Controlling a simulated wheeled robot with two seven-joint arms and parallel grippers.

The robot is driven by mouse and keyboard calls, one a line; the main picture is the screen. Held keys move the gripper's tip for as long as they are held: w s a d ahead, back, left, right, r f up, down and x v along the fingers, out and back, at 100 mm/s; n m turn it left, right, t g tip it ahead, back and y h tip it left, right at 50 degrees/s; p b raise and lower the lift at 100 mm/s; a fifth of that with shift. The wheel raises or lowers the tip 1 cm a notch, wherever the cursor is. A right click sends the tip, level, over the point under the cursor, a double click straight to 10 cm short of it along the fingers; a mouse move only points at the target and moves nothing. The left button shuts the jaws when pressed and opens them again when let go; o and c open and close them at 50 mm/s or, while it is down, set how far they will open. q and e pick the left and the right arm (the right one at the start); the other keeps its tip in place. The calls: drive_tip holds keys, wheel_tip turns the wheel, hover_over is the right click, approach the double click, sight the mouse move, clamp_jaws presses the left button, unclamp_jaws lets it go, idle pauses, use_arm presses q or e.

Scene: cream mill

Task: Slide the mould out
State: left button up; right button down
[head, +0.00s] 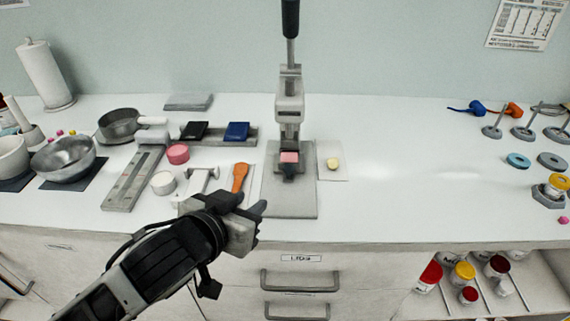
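A hand press (289,105) with a tall black lever stands on a grey base plate (290,200) at the middle of the counter. Under its ram sits a small dark block (288,171), which looks like the mould, with a pink piece (289,157) at its top. How the block is seated is too small to tell. My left gripper (251,203) is in front and to the left of the block, near the plate's left edge and apart from the block. Its two dark fingertips are spread with nothing between them. My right gripper is out of view.
An orange-handled spatula (240,177) lies just behind my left gripper. A white pad with a pale yellow piece (333,164) lies right of the press. Bowls, a pan (119,126) and jars crowd the left. The counter between the pad and the right-hand tools is clear.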

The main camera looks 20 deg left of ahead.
use_arm(q)
drive_tip(key=r, duration=0.1)
drive_tip(key=p, duration=0.1)
approach(288, 168)
drive_tip(key=shift+t, duration=0.3)
drive_tip(key=x, duration=0.8)
drive_tip(key=shift+w+f, duration=0.1)
drive_tip(key=shift+f, duration=0.2)
clamp_jaws()
